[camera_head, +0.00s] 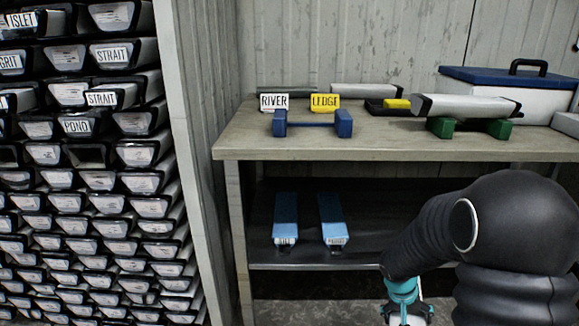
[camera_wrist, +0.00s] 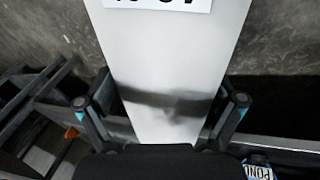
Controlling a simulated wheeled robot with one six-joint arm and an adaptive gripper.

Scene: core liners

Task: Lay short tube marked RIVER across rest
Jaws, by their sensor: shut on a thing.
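My gripper (camera_wrist: 161,104) is closed on the sides of a pale grey flat-faced tube (camera_wrist: 170,50) in the wrist view. A white label with black letters on it is cut off at the top edge, so I cannot read it. In the head view my gripper (camera_head: 405,292) is low at the bottom, in front of the bench, mostly cut off; the tube is not visible there. A blue two-block rest (camera_head: 313,124) stands empty on the bench top. A white RIVER label (camera_head: 273,102) and a yellow LEDGE label (camera_head: 325,102) show just behind it.
A green rest (camera_head: 470,128) at right bears a grey tube (camera_head: 467,106). Other tubes, a yellow block (camera_head: 397,103) and a blue-lidded box (camera_head: 510,80) are behind. Two blue pieces (camera_head: 285,217) lie on the lower shelf (camera_head: 370,257). A rack of labelled tubes (camera_head: 85,150) fills the left.

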